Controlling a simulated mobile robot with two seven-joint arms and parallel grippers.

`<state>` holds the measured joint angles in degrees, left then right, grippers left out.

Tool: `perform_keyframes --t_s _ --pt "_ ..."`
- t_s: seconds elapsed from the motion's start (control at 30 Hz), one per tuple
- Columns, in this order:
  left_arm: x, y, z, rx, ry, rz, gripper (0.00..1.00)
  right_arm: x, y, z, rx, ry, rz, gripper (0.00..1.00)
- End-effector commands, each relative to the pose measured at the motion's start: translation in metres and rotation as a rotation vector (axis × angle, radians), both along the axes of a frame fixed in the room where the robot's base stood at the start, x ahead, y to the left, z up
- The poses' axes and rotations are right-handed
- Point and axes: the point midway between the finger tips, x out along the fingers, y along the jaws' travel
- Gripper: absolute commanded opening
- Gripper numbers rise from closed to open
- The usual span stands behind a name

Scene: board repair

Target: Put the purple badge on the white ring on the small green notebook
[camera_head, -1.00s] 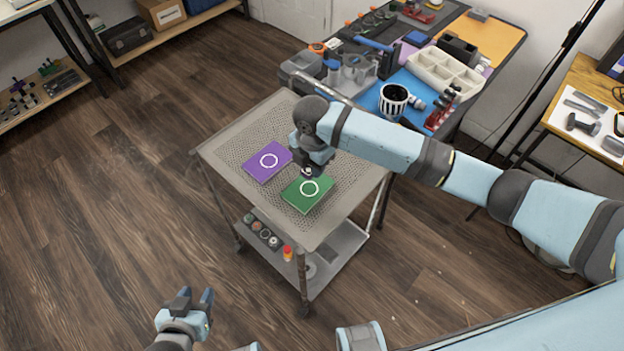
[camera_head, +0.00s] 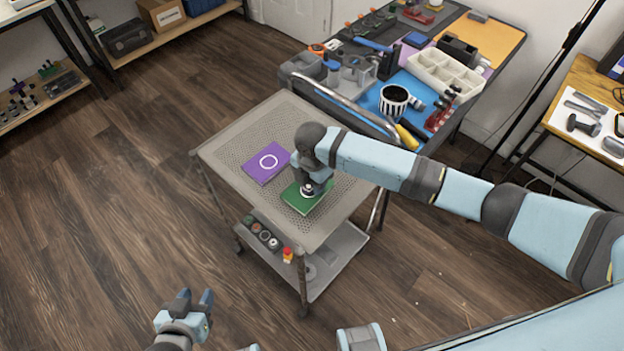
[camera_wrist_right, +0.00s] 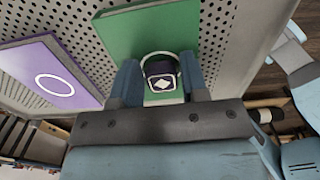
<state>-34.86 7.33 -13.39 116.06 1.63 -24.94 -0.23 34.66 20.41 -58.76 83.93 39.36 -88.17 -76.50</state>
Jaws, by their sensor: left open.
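The green notebook (camera_head: 295,204) lies on the perforated top of a grey cart, and also shows in the right wrist view (camera_wrist_right: 125,40). Its white ring (camera_wrist_right: 148,55) is partly hidden by my right gripper (camera_wrist_right: 163,88) and the badge. The small dark purple badge (camera_wrist_right: 161,67), with a white diamond mark, sits between the right fingers, which appear closed on it, over the ring area. I cannot tell if it touches the notebook. My left gripper (camera_head: 196,300) is open and empty, low over the floor, away from the cart.
A purple notebook (camera_head: 266,163) with its own white ring lies left of the green one, also on the cart top (camera_head: 240,135). The cart's lower shelf holds several small round items (camera_head: 263,236). A cluttered workbench with a striped mug (camera_head: 393,100) stands behind.

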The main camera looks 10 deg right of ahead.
Motion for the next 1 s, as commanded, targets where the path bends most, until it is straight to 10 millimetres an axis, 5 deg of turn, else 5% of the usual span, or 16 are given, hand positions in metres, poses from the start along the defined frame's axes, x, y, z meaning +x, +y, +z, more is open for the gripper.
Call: perform_keyframes --t_s 0.47,1.0 --pt "0.000 0.000 0.001 0.000 0.000 0.000 0.43 0.001 0.000 0.011 0.001 -0.002 0.000 0.58" --pt "-0.001 0.000 0.005 0.005 -0.006 -0.003 0.43 0.001 0.000 0.113 0.001 -0.002 0.000 0.58"
